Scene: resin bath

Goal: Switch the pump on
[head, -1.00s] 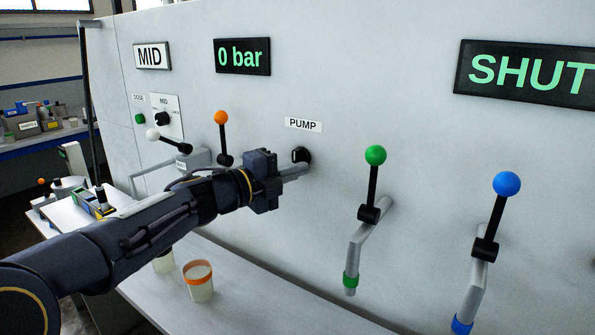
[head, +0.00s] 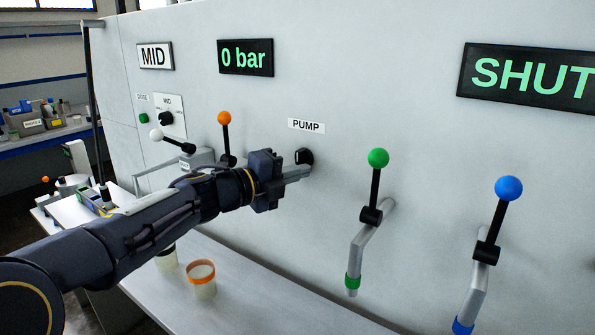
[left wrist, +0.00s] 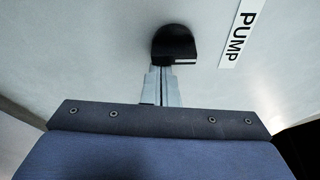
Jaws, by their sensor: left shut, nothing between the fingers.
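The pressure display (head: 245,58) reads 0 bar. My right gripper is not in view.
Levers with an orange knob (head: 224,118), a green knob (head: 378,158) and a blue knob (head: 508,188) stick out from the panel, as does a white-knobbed lever (head: 156,135). An orange-rimmed cup (head: 203,285) stands on the bench below my left arm.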

